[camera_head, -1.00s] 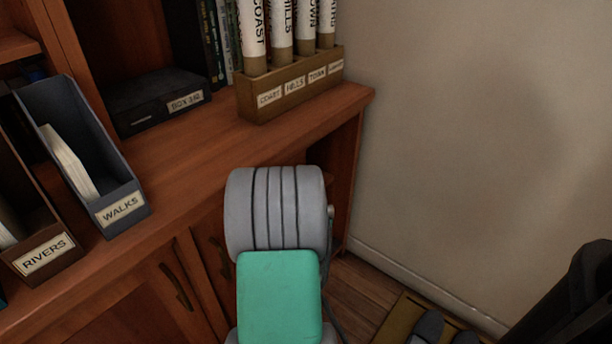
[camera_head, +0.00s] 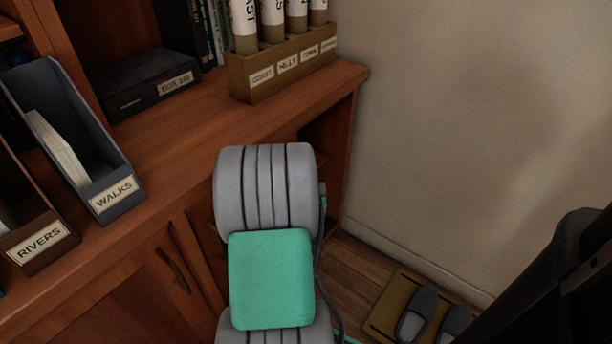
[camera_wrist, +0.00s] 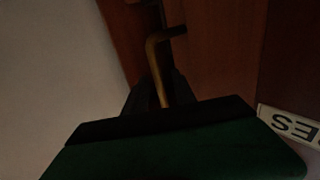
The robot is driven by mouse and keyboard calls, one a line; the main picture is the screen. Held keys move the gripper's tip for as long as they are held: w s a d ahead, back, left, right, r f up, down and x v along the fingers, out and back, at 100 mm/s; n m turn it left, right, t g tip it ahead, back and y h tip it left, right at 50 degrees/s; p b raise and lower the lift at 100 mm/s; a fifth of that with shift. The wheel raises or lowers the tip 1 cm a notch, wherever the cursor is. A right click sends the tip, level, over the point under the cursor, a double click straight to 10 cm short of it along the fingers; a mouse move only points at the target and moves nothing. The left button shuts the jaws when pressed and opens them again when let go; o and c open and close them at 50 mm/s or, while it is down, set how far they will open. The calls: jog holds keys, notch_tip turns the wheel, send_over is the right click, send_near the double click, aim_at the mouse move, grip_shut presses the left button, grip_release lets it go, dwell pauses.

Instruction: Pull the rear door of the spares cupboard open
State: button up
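The wrist view shows a bent brass handle (camera_wrist: 154,58) on a reddish-brown wooden door (camera_wrist: 225,50). The dark fingers of my gripper (camera_wrist: 158,92) lie on either side of the handle's bar and appear closed on it. The bar's lower end is hidden behind my gripper's body. A pale label ending in "ES" (camera_wrist: 292,125) shows upside down at the right. In the head view my grey and green arm covers the handle and much of the cupboard (camera_head: 110,305). A dark opening shows under the top at its right end; how far the door stands open is hard to tell.
Another door with a dark handle (camera_head: 173,270) is left of my arm. On the top stand the WALKS file (camera_head: 115,193), the RIVERS file (camera_head: 40,243), a black box (camera_head: 150,80) and a tube rack (camera_head: 285,75). Slippers (camera_head: 418,312) lie on a mat by the bare wall (camera_head: 460,130).

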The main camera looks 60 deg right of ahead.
jog(key=b+v, duration=0.2)
jog(key=v, duration=0.6)
jog(key=shift+b, duration=0.35)
jog(key=shift+s+d, duration=0.1)
jog(key=shift+d, duration=0.05)
